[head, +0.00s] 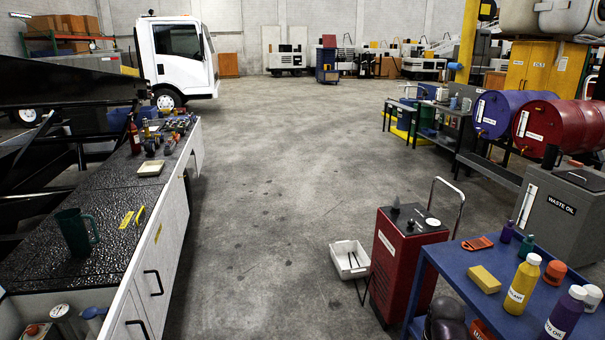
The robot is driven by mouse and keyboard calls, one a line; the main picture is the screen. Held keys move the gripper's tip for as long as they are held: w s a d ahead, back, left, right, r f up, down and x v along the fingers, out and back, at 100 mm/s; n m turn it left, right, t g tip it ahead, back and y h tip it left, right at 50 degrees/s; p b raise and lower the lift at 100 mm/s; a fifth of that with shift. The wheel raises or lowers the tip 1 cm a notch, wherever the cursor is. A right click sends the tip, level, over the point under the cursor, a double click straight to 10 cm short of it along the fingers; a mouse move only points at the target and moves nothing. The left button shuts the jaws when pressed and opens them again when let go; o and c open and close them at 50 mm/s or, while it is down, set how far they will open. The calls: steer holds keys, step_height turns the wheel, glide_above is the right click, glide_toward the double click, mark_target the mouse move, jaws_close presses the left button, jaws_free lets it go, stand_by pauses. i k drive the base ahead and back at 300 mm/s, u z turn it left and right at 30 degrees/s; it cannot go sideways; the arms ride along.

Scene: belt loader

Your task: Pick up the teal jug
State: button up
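The teal jug (74,233) stands upright on the dark speckled top of the long workbench (95,205) at the left of the head view. It is a dark teal, tall vessel with a handle on its right side. It stands near the front end of the bench, apart from other items. My gripper is not in view.
Yellow tools (132,216) lie right of the jug, and a pale tray (150,169) sits farther back. A red machine (400,255), a white bin (349,259) and a blue cart (470,262) with bottles stand at right. The middle floor is clear.

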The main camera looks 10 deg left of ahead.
mark_target(71, 222)
steer(key=u, duration=0.2)
steer(key=i, duration=1.65)
steer(key=u, duration=0.55)
steer(key=i, duration=0.75)
steer(key=u, duration=0.6)
steer(key=i, duration=0.55)
steer(key=u, duration=0.9)
steer(key=i, duration=0.85)
steer(key=u, duration=0.45)
